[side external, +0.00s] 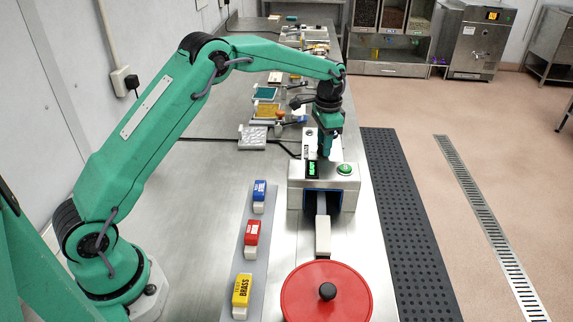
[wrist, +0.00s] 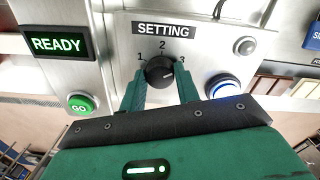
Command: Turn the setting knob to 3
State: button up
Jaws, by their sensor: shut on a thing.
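The black setting knob (wrist: 160,72) sits on the grey machine's front under a SETTING label (wrist: 163,30), with the numbers 1, 2 and 3 around it from left to right. My gripper (wrist: 160,88) has its two green fingers on either side of the knob and is shut on it. The knob's pointer is too small to read with certainty. In the side external view my gripper (side external: 325,150) reaches down at the machine (side external: 296,172), and the knob is hidden there.
The machine has a green READY display (wrist: 58,44), a green GO button (wrist: 80,103) and a blue-ringed button (wrist: 222,86). A red round lid (side external: 310,300) lies in front of it. Blue (side external: 259,190), red (side external: 251,232) and yellow (side external: 242,290) labelled blocks stand left of it.

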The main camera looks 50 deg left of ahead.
jog(key=o, duration=1)
jog(key=shift+a, duration=0.2)
jog(key=shift+d, duration=0.1)
jog(key=shift+r, duration=0.25)
notch_tip(320, 180, up, 6)
jog(key=shift+w+r, duration=0.1)
jog(key=shift+r, duration=0.55)
jog(key=shift+r, duration=0.1)
